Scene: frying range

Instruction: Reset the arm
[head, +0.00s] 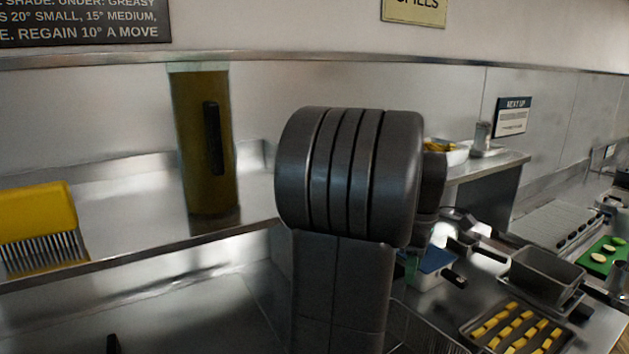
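My arm stands large in the middle of the head view, with a thick dark grey ribbed joint on an upright link. Beyond its right side, light and dark parts with black ends (470,245) show small and partly covered; they look like my wrist and gripper. I cannot make out clearly whether the fingers are apart, and I see nothing clearly held.
A tall container of dark yellow liquid (190,140) and a yellow brush (38,215) stand at left on a steel ledge. At right are a tray of yellow sticks (467,325), a deep steel pan (545,272), a green board (596,265) and a raised shelf (500,163).

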